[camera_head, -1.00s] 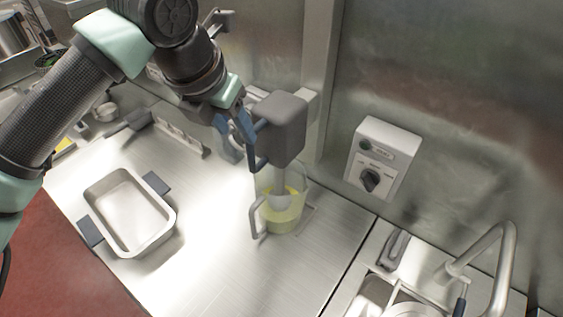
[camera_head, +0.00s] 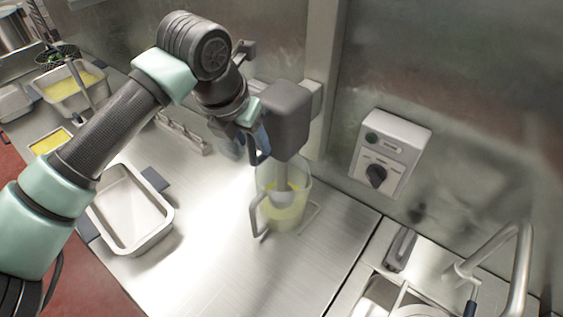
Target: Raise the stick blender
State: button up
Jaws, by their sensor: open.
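The stick blender (camera_head: 287,119) has a grey box-shaped motor head mounted at the wall. Its pale shaft reaches down into a clear jug (camera_head: 305,187) of yellow liquid on the steel counter, and its lower end is inside the jug. A dark blue handle is at the left side of the head. My gripper (camera_head: 257,148) is at this handle, left of the head. Its jaws are open. The fingers and handle overlap in the picture, so I cannot tell if they touch.
An empty steel tray (camera_head: 168,222) sits on the counter at left. A control box (camera_head: 390,153) with a dark knob is on the wall at right. A tap (camera_head: 520,262) and sink are at lower right. The counter in front of the jug is clear.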

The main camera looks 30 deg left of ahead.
jog(key=shift+b+x, duration=1.25)
jog(key=shift+x, duration=0.25)
grip_shut()
dwell(0.7)
